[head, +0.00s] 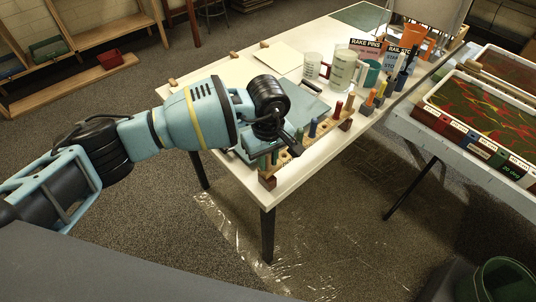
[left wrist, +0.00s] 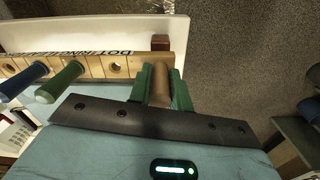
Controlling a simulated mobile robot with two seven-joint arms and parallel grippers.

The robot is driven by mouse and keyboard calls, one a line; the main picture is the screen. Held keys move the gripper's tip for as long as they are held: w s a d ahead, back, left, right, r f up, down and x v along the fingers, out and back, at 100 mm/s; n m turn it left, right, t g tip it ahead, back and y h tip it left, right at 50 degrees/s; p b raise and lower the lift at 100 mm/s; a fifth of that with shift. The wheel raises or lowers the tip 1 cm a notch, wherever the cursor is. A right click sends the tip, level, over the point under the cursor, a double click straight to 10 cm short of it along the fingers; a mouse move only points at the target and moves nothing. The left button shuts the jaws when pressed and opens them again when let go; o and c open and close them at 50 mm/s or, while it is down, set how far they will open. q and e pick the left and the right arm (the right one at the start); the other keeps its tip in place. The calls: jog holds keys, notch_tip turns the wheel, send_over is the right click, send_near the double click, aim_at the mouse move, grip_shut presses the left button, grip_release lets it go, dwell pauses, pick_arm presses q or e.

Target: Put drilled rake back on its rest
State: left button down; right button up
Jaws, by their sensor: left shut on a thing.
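I cannot tell whether this handle is fixed to the bar. In the head view my left gripper (head: 272,158) is partly hidden by its wrist. My right gripper is out of view.
The white table (head: 232,68) carries measuring jugs (head: 343,70), signs and a row of coloured pegs (head: 370,100). A dark brown block (head: 267,181) is at the near corner. A marbling tray (head: 430,97) stands at the right.

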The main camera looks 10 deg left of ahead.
pick_arm(q)
jog(key=shift+f, duration=0.65)
jog(key=c, duration=1.2)
grip_release()
jog(key=shift+f, duration=0.1)
notch_tip(320, 180, up, 8)
jog(key=shift+f+b, duration=0.1)
jog(key=shift+b, duration=0.25)
